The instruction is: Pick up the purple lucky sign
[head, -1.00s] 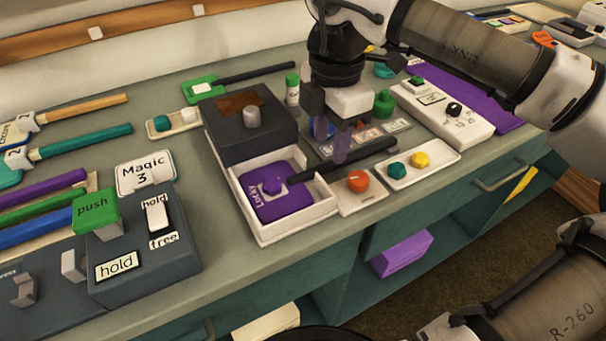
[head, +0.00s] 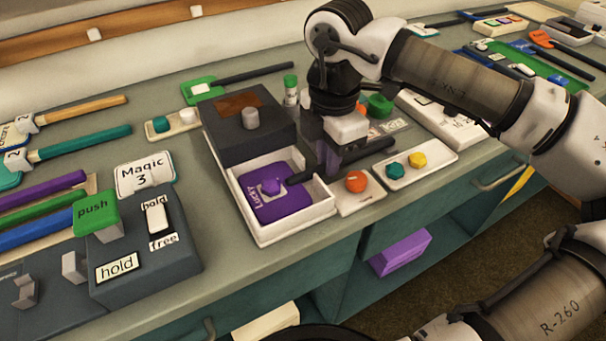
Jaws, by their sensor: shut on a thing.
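The purple lucky sign (head: 270,198) lies face up in an open white tray (head: 287,233), with "Lucky" written on its left side and a raised purple knob. Its dark handle (head: 371,148) runs out over the tray's right wall to the back right. My gripper (head: 328,168) points down at the tray's right wall and is shut on the handle near the sign. The fingertips are dark and partly blend with the handle.
A dark box (head: 242,138) stands directly behind the tray. An orange knob (head: 355,181) and a white plate (head: 408,166) with teal and yellow knobs sit to the right. The push-and-hold box (head: 140,252) stands at the left front.

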